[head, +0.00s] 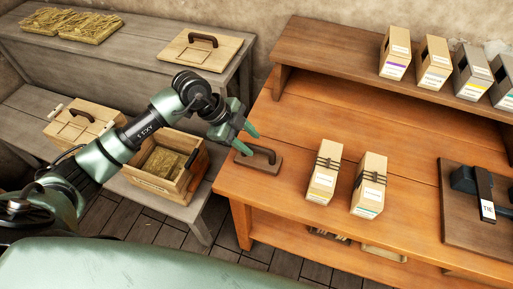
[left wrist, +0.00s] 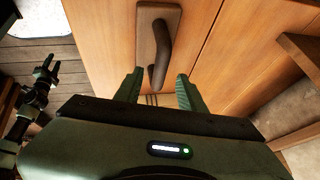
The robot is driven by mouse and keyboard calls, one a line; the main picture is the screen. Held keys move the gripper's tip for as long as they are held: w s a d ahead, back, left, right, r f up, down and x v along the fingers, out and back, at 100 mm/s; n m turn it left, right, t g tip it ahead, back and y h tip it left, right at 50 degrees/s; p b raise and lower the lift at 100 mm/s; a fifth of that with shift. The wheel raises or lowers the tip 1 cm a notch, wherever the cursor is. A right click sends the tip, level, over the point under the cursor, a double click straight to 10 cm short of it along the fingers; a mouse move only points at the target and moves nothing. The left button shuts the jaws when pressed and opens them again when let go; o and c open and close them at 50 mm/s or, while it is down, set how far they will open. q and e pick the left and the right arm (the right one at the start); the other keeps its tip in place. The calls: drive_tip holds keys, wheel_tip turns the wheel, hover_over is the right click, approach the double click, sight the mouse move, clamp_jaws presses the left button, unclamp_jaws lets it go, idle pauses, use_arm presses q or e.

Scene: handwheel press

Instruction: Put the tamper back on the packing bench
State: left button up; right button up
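The tamper (head: 258,158), a flat brown wooden block with a dark arched handle, lies on the near-left corner of the orange wooden bench (head: 300,120). My left gripper (head: 249,139) is open and empty, above and just behind the tamper in the head view. In the left wrist view the tamper (left wrist: 166,18) is ahead of the open fingers (left wrist: 158,88), with its dark handle reaching down toward the gap between them. No contact shows. My right gripper (left wrist: 46,72) shows small and dark at the left of the left wrist view, its prongs apart, over the floor.
Two banded cartons (head: 325,173) stand right of the tamper. More cartons (head: 397,52) stand on the raised back shelf. A black device (head: 484,186) sits on a board at right.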

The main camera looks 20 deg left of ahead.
use_arm(q)
drive_tip(key=b+v, duration=0.1)
drive_tip(key=v, duration=0.6)
drive_tip(key=shift+d, duration=0.1)
